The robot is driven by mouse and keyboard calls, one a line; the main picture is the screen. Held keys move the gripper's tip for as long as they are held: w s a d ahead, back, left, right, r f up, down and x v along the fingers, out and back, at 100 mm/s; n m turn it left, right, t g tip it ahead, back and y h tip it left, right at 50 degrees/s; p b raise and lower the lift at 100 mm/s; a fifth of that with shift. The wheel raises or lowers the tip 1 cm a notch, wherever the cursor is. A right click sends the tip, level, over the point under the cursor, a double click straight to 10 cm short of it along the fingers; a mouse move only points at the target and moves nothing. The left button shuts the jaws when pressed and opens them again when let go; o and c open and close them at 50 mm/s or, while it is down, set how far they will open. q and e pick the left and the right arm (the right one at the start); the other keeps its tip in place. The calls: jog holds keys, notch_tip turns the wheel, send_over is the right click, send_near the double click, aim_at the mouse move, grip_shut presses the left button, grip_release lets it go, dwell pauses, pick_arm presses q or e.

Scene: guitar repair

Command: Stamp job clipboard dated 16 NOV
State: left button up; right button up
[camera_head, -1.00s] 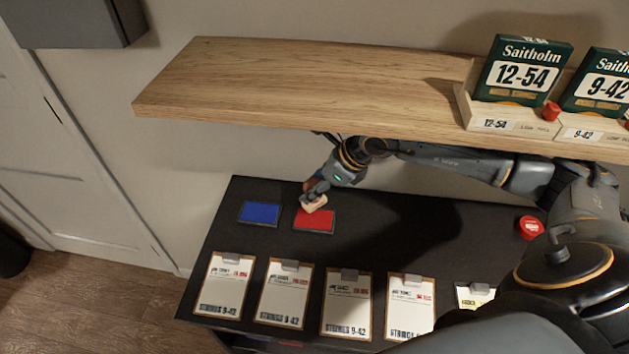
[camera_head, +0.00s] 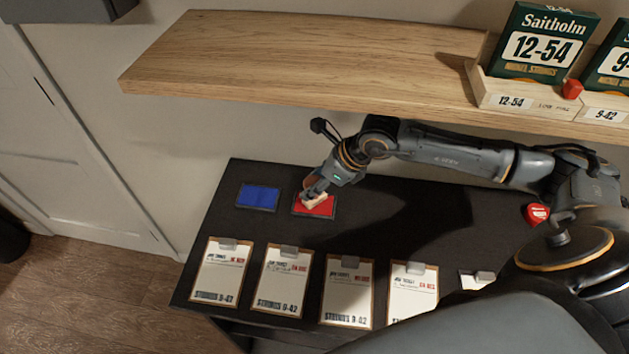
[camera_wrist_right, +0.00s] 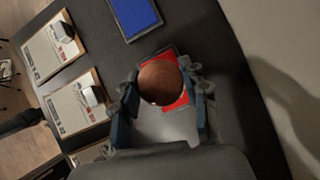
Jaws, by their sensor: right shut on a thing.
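My right gripper (camera_head: 314,190) is shut on a stamp with a pale base (camera_head: 315,202) and a round brown wooden handle. The handle (camera_wrist_right: 160,80) sits between the fingers in the right wrist view. The stamp is over the red ink pad (camera_head: 325,210) and looks to be touching it. The blue ink pad (camera_head: 258,196) lies to its left. My left gripper is out of view.
A wooden shelf (camera_head: 300,65) overhangs the back of the dark table (camera_head: 400,215), above my right arm. It carries green string boxes (camera_head: 540,45) in holders. A red round object (camera_head: 537,213) lies at the table's right. Bare table lies right of the red pad.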

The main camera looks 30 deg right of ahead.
jog(key=shift+f+b, duration=0.45)
dwell(0.9)
jog(key=shift+s+f+b, duration=0.15)
jog(key=shift+f+b, duration=0.05)
jog(key=shift+b, duration=0.2)
dwell(1.2)
jog(key=shift+r+p, duration=0.45)
jog(key=shift+r, duration=0.4)
jog(key=shift+r+p, duration=1.2)
jog(key=shift+r, duration=1.65)
